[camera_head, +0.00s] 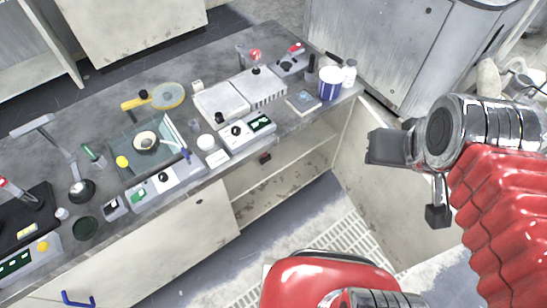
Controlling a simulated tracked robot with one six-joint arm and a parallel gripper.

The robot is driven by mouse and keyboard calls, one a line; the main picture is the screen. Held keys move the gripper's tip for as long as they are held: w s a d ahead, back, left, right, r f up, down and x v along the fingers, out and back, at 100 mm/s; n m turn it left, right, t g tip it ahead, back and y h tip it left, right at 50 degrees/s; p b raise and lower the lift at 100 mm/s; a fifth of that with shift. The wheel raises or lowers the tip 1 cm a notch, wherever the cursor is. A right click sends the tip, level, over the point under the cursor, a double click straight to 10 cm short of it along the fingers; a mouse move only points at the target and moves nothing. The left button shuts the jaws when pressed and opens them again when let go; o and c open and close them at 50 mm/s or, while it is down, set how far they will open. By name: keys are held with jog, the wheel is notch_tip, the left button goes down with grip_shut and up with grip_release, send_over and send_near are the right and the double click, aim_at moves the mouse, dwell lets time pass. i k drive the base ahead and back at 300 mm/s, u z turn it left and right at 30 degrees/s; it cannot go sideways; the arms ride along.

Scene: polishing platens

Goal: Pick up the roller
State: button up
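I cannot surely pick out the roller in the head view. A small blue-handled tool (186,155) lies at the right side of the grey tray (118,141) on the bench; it is too small to tell whether it is the roller. My gripper (412,181) is at the right of the view, off the bench's front edge. Its two dark fingers are spread apart with nothing between them, and it is well away from the blue-handled tool.
The grey bench (78,108) is crowded with several instruments, a yellow-handled disc (167,95), a white box (221,103) and a blue-and-white tub (329,84). An open cabinet door (365,165) stands near my gripper. White floor grating (335,235) shows below.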

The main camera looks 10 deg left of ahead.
aim_at(266, 157)
jog(key=u, duration=0.25)
jog(key=i, duration=0.8)
jog(key=u, duration=2)
